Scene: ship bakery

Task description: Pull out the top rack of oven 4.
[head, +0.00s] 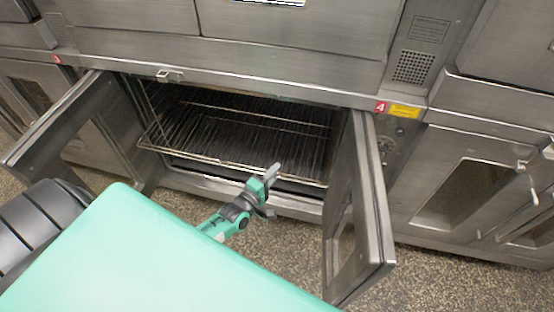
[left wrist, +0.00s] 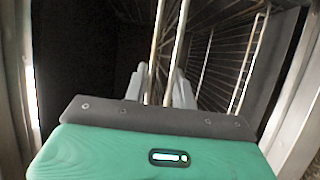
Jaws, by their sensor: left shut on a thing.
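Oven 4 (head: 250,88) stands in front of me with a red number 4 label (head: 381,107) at its upper right corner. Its left door (head: 55,118) and right door (head: 360,210) are swung open. The wire top rack (head: 190,154) lies level in the opening, with its front rail near the mouth. My left gripper (head: 270,182) is at the front rail, right of its middle. In the left wrist view the fingers (left wrist: 162,92) are shut around the rack's front rods (left wrist: 155,55). My right gripper is not in view.
The open right door stands close to the right of my left arm. A steel lower sill (head: 240,190) lies under the rack. Another closed oven door with a window (head: 465,193) is at the right. Speckled floor (head: 275,250) is clear between the doors.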

